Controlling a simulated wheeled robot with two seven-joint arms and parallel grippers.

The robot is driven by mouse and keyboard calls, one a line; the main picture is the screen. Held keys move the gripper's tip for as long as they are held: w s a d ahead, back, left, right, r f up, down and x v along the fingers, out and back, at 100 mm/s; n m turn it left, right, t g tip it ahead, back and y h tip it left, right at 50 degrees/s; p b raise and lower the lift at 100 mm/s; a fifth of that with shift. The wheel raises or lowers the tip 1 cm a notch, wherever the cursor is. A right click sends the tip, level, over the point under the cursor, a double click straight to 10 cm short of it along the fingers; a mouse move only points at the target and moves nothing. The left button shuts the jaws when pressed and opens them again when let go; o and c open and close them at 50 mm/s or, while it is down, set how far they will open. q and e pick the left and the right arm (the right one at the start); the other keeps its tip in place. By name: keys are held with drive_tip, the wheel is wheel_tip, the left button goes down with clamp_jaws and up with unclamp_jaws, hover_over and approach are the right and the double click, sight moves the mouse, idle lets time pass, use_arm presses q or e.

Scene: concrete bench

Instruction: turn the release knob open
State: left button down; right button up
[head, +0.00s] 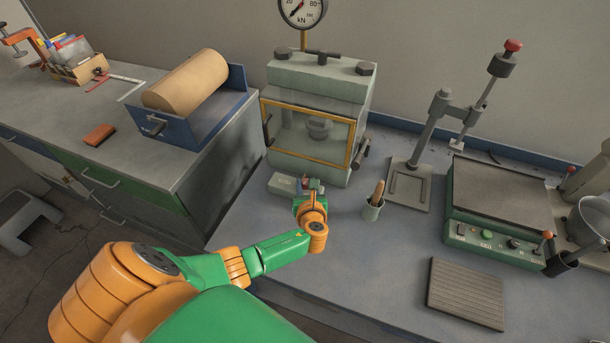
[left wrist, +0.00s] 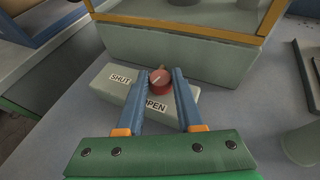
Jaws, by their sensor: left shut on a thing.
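The release knob (left wrist: 160,80) is a small red round knob with a pale pointer line. It sits on a light grey block (left wrist: 106,80) at the foot of the press (head: 311,108). The block bears a SHUT label (left wrist: 120,80) left of the knob and an OPEN label (left wrist: 156,106) in front of it. The pointer line slants between up-right and down-left. My left gripper (left wrist: 162,84) has its two blue fingers on either side of the knob and is shut on it. In the head view my left gripper (head: 309,184) partly hides the knob. My right gripper is not in view.
A small pot with a wooden-handled tool (head: 373,208) stands right of my gripper. A stand with a lever (head: 408,185), a green hotplate unit (head: 500,215) and a ribbed mat (head: 466,292) lie further right. The bench front between is clear.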

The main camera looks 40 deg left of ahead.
use_arm(q)
drive_tip(key=n+g+y+b, duration=0.2)
drive_tip(key=shift+w+d+f+n, duration=0.15)
drive_tip(key=shift+d+f+n, duration=0.05)
drive_tip(key=shift+n, duration=0.2)
drive_tip(key=shift+r+n+g+y+b, duration=0.1)
drive_tip(key=shift+n+g+y+b, duration=0.4)
drive_tip(key=shift+g+b, duration=0.1)
drive_tip(key=shift+r, duration=0.1)
drive_tip(key=c, duration=0.6)
unclamp_jaws()
drive_tip(key=shift+o, duration=0.2)
drive_tip(key=p+v, duration=0.1)
drive_tip(key=v, duration=0.6)
drive_tip(key=shift+w+d+p, duration=0.1)
drive_tip(key=shift+p, duration=0.25)
